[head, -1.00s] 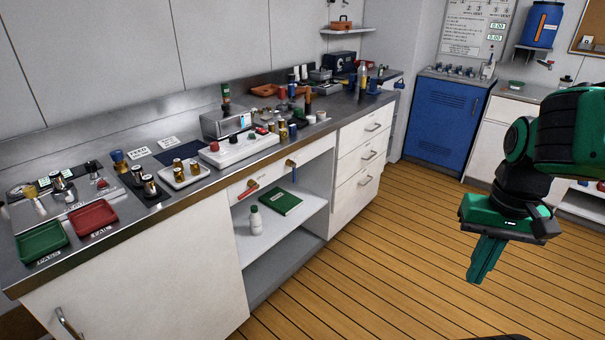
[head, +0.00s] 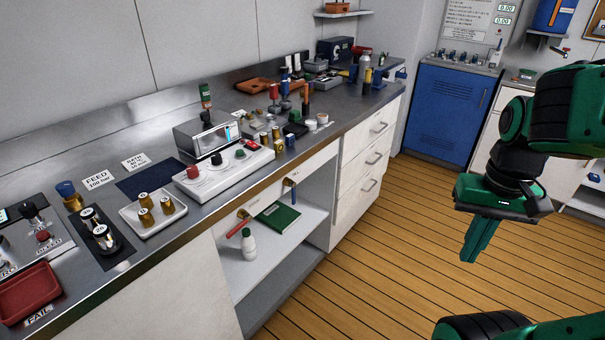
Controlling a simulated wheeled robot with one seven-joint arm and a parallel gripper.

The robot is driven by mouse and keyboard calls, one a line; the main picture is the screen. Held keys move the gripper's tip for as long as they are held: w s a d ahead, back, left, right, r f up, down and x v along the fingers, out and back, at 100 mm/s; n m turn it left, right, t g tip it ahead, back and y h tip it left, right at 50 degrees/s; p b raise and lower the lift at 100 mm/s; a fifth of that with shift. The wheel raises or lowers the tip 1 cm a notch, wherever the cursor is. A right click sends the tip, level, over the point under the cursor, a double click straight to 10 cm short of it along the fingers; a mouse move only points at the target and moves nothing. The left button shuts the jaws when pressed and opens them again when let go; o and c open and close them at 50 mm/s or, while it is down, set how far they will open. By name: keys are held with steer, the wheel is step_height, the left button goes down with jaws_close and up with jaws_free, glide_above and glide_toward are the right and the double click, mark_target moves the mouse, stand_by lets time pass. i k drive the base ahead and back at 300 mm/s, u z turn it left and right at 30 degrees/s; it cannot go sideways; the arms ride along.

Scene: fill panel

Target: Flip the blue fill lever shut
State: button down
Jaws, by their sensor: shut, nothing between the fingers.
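The blue lever (head: 292,195) hangs from a small brass fitting on the white panel under the bench's front edge. It points roughly downward and is small in this view. A red lever (head: 238,229) sits on the same panel to its left, tilted. My gripper (head: 472,256) is shut and empty, pointing down over the wooden floor at the right. It is well apart from both levers.
Below the panel, an open shelf (head: 222,265) holds a white bottle (head: 249,245) and a green book (head: 278,221). White drawers (head: 364,160) stand just right of the levers. The floor (head: 370,250) in front of the bench is clear.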

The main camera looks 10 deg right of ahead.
mark_target(292, 184)
steer(key=u, duration=0.05)
steer(key=i, duration=0.9)
